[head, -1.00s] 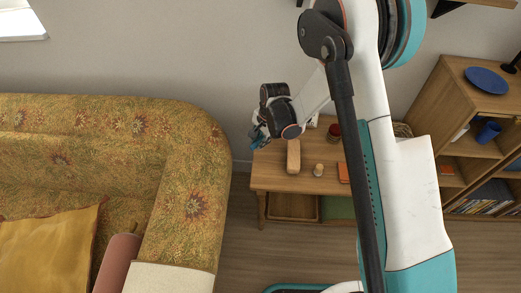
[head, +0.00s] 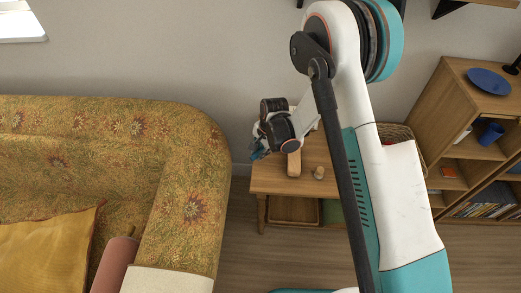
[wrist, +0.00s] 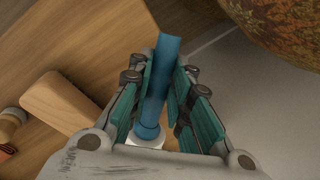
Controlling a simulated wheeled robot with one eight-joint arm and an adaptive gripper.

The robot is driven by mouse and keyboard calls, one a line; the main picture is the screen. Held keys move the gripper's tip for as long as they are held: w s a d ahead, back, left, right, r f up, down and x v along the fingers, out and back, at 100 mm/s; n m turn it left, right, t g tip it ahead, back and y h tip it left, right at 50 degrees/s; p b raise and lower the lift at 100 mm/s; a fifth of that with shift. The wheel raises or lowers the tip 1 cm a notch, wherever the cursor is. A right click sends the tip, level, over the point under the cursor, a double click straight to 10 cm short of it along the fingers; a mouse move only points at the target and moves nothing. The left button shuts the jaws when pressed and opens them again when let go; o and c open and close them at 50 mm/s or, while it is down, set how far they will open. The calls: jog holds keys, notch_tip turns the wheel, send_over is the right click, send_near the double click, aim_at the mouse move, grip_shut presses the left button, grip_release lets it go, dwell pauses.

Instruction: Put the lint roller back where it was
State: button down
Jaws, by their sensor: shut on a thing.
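The lint roller (wrist: 155,95) shows in the wrist view as a blue handle with a white end. My gripper (wrist: 160,88) is shut on it, with teal fingers on either side of the blue part. In the head view my gripper (head: 259,150) is at the left end of the small wooden table (head: 262,180), near the sofa arm. Only a little blue shows there, and my wrist hides most of the roller. The wrist view shows the table's wooden top and edge to the left of the roller.
A light wooden block (head: 294,163) and a small round wooden item (head: 319,172) stand on the table, right of my gripper. The flowered sofa (head: 190,200) is at the left. A wooden shelf unit (head: 455,85) is at the right. My arm hides the table's right part.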

jog(key=shift+f, duration=0.2)
jog(key=c, duration=1.5)
grip_release()
jog(key=shift+o, duration=0.2)
jog(key=p+v, duration=0.4)
jog(key=v, duration=0.9)
jog(key=shift+w+a+r, duration=0.1)
jog(key=shift+r, duration=0.1)
